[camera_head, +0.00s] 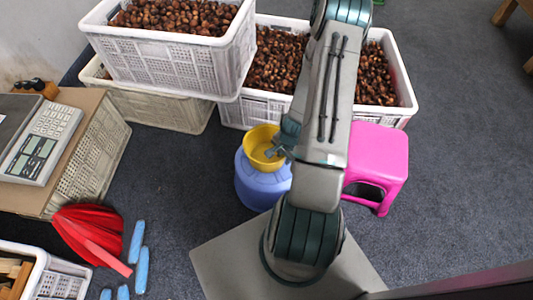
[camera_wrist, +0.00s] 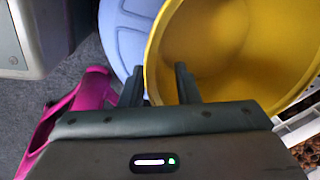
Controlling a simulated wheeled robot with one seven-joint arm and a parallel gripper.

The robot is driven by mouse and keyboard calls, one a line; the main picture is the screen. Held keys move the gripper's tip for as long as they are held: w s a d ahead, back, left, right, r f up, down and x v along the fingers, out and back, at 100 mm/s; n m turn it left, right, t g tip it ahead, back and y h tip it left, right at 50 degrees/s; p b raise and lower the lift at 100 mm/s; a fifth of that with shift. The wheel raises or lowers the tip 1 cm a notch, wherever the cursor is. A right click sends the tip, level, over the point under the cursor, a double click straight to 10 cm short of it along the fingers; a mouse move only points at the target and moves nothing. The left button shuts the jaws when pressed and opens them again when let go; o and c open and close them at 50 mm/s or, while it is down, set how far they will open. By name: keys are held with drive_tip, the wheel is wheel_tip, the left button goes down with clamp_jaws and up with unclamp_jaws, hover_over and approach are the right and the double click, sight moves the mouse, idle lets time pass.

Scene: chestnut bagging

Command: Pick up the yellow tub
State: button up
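The yellow tub (camera_head: 254,141) is a round, open bowl on top of a blue round container (camera_head: 250,185) in the middle of the head view. In the wrist view the yellow tub (camera_wrist: 220,60) fills the upper right and looks empty. My gripper (camera_head: 277,150) is at the tub's right side. In the wrist view my gripper (camera_wrist: 159,80) is open, with its fingers on either side of the tub's rim: one outside over the blue lid, one over the inside. Gaps seem to show between rim and fingers. My arm hides part of the tub's right side in the head view.
White crates of chestnuts (camera_head: 175,60) stand behind. A pink stool (camera_head: 376,155) stands to the right. At left are a scale (camera_head: 42,145) on a board-topped crate, red netting (camera_head: 85,232) and blue pieces (camera_head: 142,268).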

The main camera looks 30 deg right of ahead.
sight(283, 160)
wheel_tip(283, 160, down, 3)
drive_tip(key=shift+w+a+f+b, duration=0.1)
drive_tip(key=shift+w+b, duration=0.05)
drive_tip(key=shift+b, duration=0.3)
clamp_jaws()
